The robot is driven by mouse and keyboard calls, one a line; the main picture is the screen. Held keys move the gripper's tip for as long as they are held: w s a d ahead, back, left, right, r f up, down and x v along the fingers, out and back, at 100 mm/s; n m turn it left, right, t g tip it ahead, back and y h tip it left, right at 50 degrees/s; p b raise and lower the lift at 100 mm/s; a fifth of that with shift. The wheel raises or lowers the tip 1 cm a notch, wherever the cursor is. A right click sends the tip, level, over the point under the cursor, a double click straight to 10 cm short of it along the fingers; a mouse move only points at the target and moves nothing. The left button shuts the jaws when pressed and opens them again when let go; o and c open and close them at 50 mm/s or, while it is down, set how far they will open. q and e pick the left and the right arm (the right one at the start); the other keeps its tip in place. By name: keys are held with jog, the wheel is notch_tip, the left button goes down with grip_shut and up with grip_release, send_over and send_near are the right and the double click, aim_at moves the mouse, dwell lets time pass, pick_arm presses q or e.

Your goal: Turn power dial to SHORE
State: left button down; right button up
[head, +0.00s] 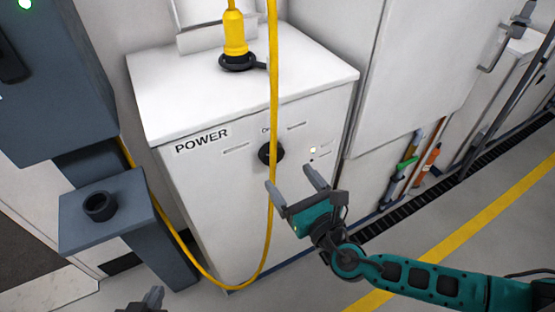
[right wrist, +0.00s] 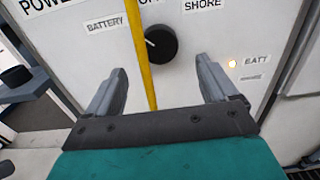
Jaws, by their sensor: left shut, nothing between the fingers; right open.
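The black round power dial (head: 265,154) sits on the front of the white POWER cabinet (head: 190,190), partly behind a yellow cable (head: 273,100). In the right wrist view the dial (right wrist: 161,45) has a white mark on its left side, toward the BATTERY label (right wrist: 105,22). The SHORE label (right wrist: 203,5) is at its upper right. My right gripper (head: 291,178) is open and empty, below and in front of the dial, not touching it. It also shows in the right wrist view (right wrist: 161,72). My left gripper (head: 152,298) is shut and empty at the bottom edge.
A small light (right wrist: 232,63) glows beside the BATT label. A grey stand with a black socket (head: 100,206) is at left. Open floor lies at right.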

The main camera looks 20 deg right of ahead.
aim_at(275, 158)
jog(key=x, duration=0.6)
jog(key=shift+w+a, duration=0.1)
jog(key=shift+w, duration=0.25)
jog(key=c, duration=1.1)
